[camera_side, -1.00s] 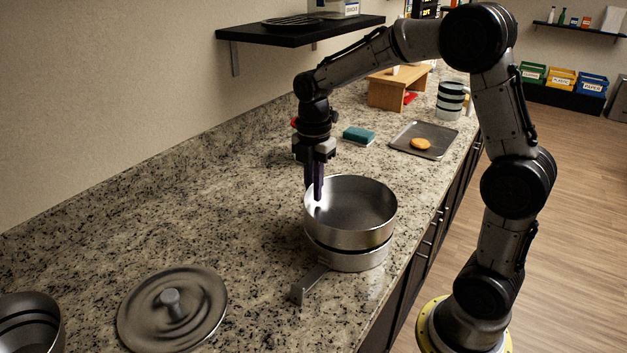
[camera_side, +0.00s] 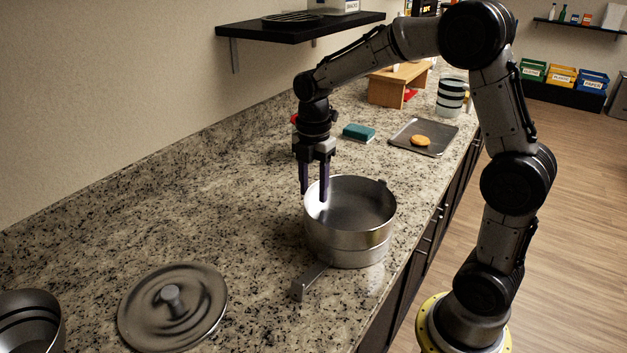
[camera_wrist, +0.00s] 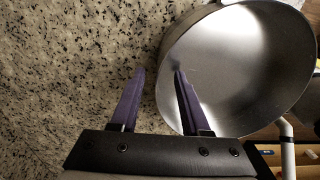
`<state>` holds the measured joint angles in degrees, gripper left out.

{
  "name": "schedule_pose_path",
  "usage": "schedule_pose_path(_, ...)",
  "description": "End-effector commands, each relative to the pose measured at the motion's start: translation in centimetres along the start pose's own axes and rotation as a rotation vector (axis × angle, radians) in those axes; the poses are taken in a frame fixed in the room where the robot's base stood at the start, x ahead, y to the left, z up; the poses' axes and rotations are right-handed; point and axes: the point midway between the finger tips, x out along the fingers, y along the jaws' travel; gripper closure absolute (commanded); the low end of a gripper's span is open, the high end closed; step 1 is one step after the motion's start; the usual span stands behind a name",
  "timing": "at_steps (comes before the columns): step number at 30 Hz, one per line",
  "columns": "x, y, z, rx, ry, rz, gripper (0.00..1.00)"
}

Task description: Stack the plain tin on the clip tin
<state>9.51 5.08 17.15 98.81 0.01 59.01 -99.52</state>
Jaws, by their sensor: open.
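The plain tin (camera_side: 345,227), a round silver pan, sits upright on the clip tin (camera_side: 345,258), with only a thin seam between them. The clip tin's long bracket (camera_side: 309,281) sticks out front left, and a small tab shows at the far right rim. My gripper (camera_side: 314,195) is open at the plain tin's left wall. One finger is over the inside of the tin and the other is outside, above the counter. The wrist view also shows the tin's bright interior (camera_wrist: 240,65) and my spread purple fingers (camera_wrist: 157,85). The clip tin's far side is hidden.
A round lid (camera_side: 195,310) with a knob lies front left, near a dark bowl (camera_side: 30,325). A teal sponge (camera_side: 359,132), a tray (camera_side: 405,140) with an orange disc and a wooden stand (camera_side: 385,92) are behind. The counter left of the tins is clear.

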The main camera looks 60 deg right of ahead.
Motion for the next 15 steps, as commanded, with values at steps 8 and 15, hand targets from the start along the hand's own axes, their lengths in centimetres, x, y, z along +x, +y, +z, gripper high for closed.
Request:
schedule_pose_path(8,-3.3,0.1,0.0,0.000,-0.001,0.006,0.54)
schedule_pose_path(15,-8.6,0.1,0.0,0.000,-0.001,0.007,0.54)
